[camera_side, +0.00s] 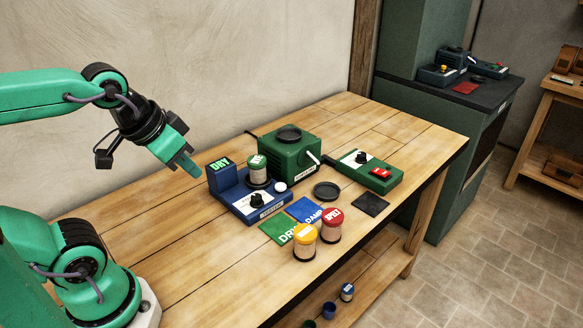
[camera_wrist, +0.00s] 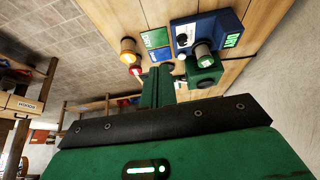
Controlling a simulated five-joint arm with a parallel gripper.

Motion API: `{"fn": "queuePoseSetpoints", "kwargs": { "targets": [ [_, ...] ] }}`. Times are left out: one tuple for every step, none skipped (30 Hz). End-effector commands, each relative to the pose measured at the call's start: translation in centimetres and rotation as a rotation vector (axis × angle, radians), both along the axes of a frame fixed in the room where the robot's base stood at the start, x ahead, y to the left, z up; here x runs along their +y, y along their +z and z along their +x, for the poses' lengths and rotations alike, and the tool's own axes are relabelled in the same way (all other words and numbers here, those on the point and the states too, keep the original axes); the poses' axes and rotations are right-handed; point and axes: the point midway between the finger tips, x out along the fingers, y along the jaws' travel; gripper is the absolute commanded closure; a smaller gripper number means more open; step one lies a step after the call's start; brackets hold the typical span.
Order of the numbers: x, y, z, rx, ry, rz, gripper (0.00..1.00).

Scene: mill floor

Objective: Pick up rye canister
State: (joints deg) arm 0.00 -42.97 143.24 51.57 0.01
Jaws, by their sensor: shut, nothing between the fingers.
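A canister with a green lid (camera_side: 257,167) stands upright on the blue tester (camera_side: 262,202), whose display reads DRY. A yellow-lidded canister (camera_side: 304,243) and a red-lidded canister (camera_side: 332,226) marked SPELT stand side by side at the table's front. I cannot read RYE on any lid. My gripper (camera_side: 190,169) is shut and empty, raised above the table to the left of the tester. In the wrist view the closed fingers (camera_wrist: 158,86) point toward the work, with the yellow-lidded canister (camera_wrist: 128,47) beyond them to the left.
A green DRY mat (camera_side: 279,231) and a blue DAMP mat (camera_side: 304,209) lie by the canisters. A green machine (camera_side: 290,151), a green switch box (camera_side: 366,172), a black dish (camera_side: 327,190) and a dark square (camera_side: 371,203) stand or lie right of the tester. The table's left part is clear.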

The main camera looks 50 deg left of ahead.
Motion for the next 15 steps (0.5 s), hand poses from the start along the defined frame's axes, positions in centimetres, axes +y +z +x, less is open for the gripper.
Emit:
{"fn": "queuePoseSetpoints", "kwargs": {
  "targets": [
    [0.0,0.0,0.0,0.0,0.0,0.0,1.0],
    [0.0,0.0,0.0,0.0,0.0,0.0,1.0],
    [0.0,0.0,0.0,0.0,0.0,0.0,1.0],
    [0.0,0.0,0.0,0.0,0.0,0.0,1.0],
    [0.0,0.0,0.0,0.0,0.0,0.0,1.0],
    [0.0,0.0,0.0,0.0,0.0,0.0,1.0],
    [0.0,0.0,0.0,0.0,0.0,0.0,1.0],
    [0.0,0.0,0.0,0.0,0.0,0.0,1.0],
    [0.0,0.0,0.0,0.0,0.0,0.0,1.0],
    [0.0,0.0,0.0,0.0,0.0,0.0,1.0],
    [0.0,0.0,0.0,0.0,0.0,0.0,1.0],
    [0.0,0.0,0.0,0.0,0.0,0.0,1.0],
    [0.0,0.0,0.0,0.0,0.0,0.0,1.0],
    [0.0,0.0,0.0,0.0,0.0,0.0,0.96],
    [0.0,0.0,0.0,0.0,0.0,0.0,0.88]
  ]
}}
